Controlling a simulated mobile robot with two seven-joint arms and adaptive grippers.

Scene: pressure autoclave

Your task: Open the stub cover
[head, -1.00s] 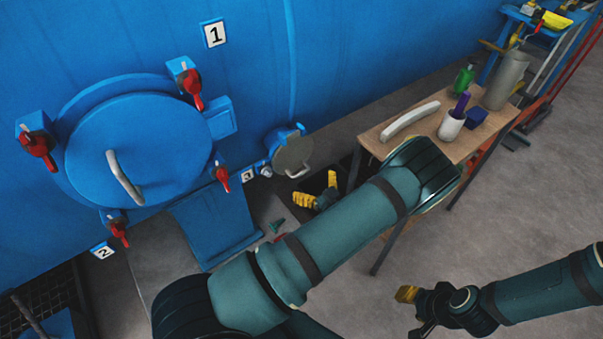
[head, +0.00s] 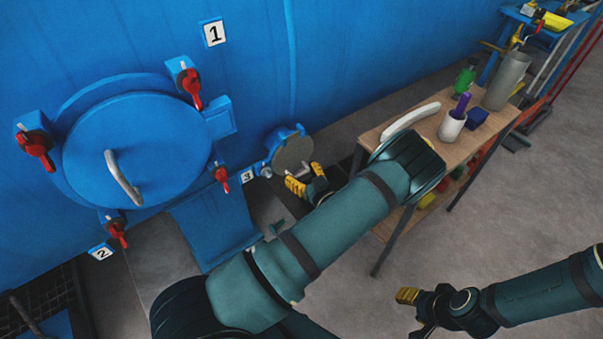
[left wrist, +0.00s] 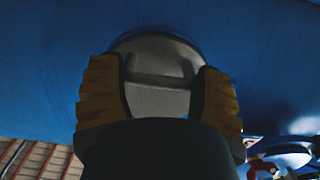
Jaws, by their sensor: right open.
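The stub cover (head: 292,152) is a small round grey disc on the blue vessel wall, right of plate 3, and it looks closed. In the left wrist view the cover (left wrist: 155,52) is straight ahead, with its bar handle (left wrist: 160,80) running across it between my fingers. My left gripper (head: 306,178) is open, its yellow fingers apart at the lower edge of the cover. In the head view it hides most of the handle. I cannot tell whether the fingers touch the handle. My right gripper (head: 409,313) is open and empty above the floor at lower right.
A large blue round door (head: 138,150) with red clamp knobs is at the left. A wooden table (head: 400,118) stands to the right, holding a white curved handle (head: 410,121), a cup (head: 452,126) and bottles. My left arm passes close in front of it.

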